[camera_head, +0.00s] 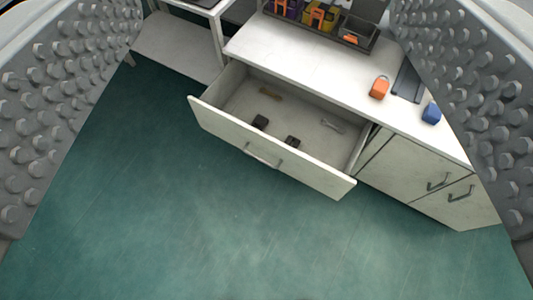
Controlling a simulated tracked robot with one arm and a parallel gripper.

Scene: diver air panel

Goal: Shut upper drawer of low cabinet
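The upper drawer (220,121) of the low white cabinet (300,50) is pulled well out. My gripper (265,130) shows as two grey studded fingers at the left and right edges, wide apart. It is open with nothing between the fingers. The fingers appear in front of and above the drawer, not touching it.
On the cabinet top are an orange padlock-like item (380,88), a blue one (431,113), a dark flat plate (408,82) and a bin (357,32) at the back. Two cabinet doors (430,182) are right of the drawer. The green floor (190,230) in front is clear.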

